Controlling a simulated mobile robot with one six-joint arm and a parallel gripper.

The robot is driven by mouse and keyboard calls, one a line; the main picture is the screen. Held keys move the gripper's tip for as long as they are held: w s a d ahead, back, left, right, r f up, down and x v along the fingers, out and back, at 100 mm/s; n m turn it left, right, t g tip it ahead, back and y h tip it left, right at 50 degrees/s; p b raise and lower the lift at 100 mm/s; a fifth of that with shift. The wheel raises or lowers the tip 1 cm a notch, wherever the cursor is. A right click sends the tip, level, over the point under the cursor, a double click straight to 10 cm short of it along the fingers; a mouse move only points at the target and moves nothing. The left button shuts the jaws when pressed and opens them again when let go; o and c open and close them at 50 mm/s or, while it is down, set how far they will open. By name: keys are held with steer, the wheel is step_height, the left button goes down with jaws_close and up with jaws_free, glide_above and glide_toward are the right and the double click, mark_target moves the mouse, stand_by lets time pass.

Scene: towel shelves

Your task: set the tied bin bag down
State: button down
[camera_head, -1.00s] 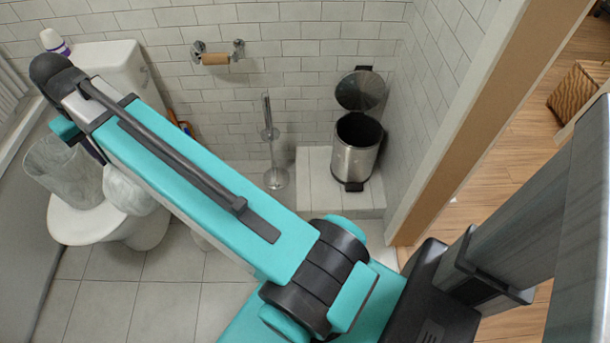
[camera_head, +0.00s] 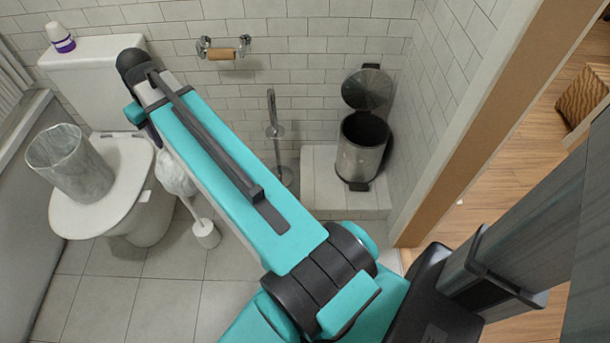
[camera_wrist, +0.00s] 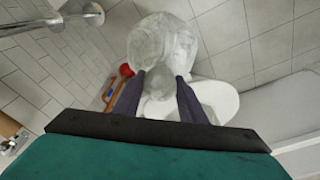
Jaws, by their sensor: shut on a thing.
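My gripper (camera_wrist: 159,84) is shut on the neck of the tied bin bag (camera_wrist: 163,42), a pale translucent bag that bulges out beyond the dark fingers in the wrist view. In the head view the bag (camera_head: 176,172) shows in part below the far end of my arm, just right of the toilet (camera_head: 127,160), in the air.
A translucent grey basket (camera_head: 72,166) stands on the toilet seat. A white toilet brush (camera_head: 206,232) and a metal stand (camera_head: 275,130) are on the floor near the arm. The tiled floor (camera_head: 120,290) in front is clear. A paper roll holder (camera_head: 222,52) is on the back wall.

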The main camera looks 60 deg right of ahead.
steer(key=s+d+f+b, duration=0.2)
steer(key=s+d+f, duration=0.4)
steer(key=d+f, duration=0.45)
steer(key=s+d+f+b, duration=0.2)
steer(key=s+d+f, duration=0.5)
steer(key=d, duration=0.6)
steer(key=s+d+f+b, duration=0.1)
steer(key=s+d+f, duration=0.3)
steer(key=s, duration=0.3)
steer(key=s+d+f+m+b, duration=0.1)
steer(key=s+d+f, duration=0.3)
steer(key=s+f, duration=0.3)
steer(key=s+d+f+b, duration=0.2)
steer(key=s+d+f, duration=0.2)
steer(key=s+f, duration=0.2)
steer(key=shift+s+d+f+m, duration=0.15)
steer(key=shift+s+d+m, duration=0.25)
steer(key=shift+s, duration=0.8)
steer(key=shift+w, duration=0.1)
steer(key=w+d+f+b, duration=0.1)
steer(key=w+d, duration=0.8)
steer(key=w, duration=0.4)
steer(key=shift+d+f, duration=0.15)
steer(key=shift+f, duration=0.1)
